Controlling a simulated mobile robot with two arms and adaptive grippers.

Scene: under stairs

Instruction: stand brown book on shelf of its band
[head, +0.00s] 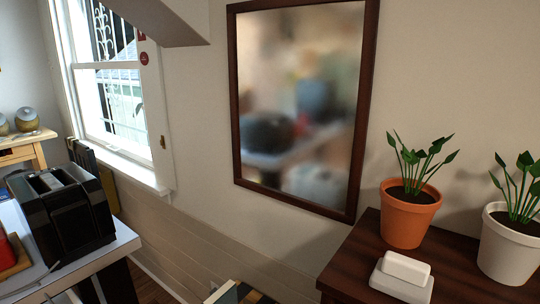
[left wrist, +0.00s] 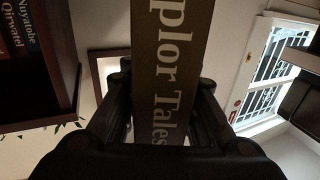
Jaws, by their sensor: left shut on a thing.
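The brown book (left wrist: 165,60) fills the middle of the left wrist view, with pale letters reading "plor Tales" along its spine. My left gripper (left wrist: 166,88) is shut on it, with a dark finger on each side of the spine. Both ends of the book are out of that view or hidden by the gripper. A dark wooden shelf (left wrist: 68,75) at the left of the left wrist view holds dark books (left wrist: 22,28) with spines reading "Nuvabbe" and "Qirvatel". The book and the gripper do not show clearly in the head view. My right gripper is in neither view.
A dark wooden cabinet top (head: 352,262) at right bears an orange plant pot (head: 408,222), a white plant pot (head: 508,250) and a white block-like item (head: 404,281). A black toaster (head: 64,222) stands on a table at left. A framed mirror (head: 300,90) hangs between them.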

